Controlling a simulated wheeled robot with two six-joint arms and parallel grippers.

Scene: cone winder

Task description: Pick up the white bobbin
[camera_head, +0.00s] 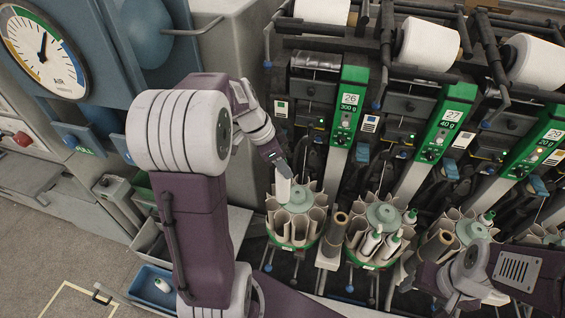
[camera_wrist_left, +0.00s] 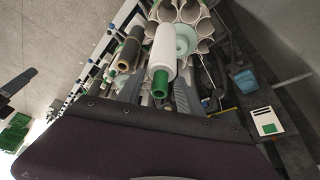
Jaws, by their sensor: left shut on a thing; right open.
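My left gripper (camera_head: 281,166) is shut on the white bobbin (camera_head: 283,188), holding it upright over the round magazine (camera_head: 311,237) of unit 26. In the left wrist view the white bobbin (camera_wrist_left: 164,52) shows its green end (camera_wrist_left: 160,84) towards the camera, between the grey fingers. The magazine's pockets (camera_wrist_left: 190,12) lie beyond it. I cannot tell whether the bobbin's lower end is clear of the magazine. My right gripper (camera_head: 458,297) is open, low at the right by the bottom edge, and its fingers are hard to make out.
The magazine of unit 27 (camera_head: 361,252) holds white bobbins with green tips. A brown tube (camera_head: 335,228) stands between the magazines. A blue bin (camera_head: 145,284) on the floor side holds a white bobbin (camera_head: 163,285). A big gauge (camera_head: 42,48) is at upper left.

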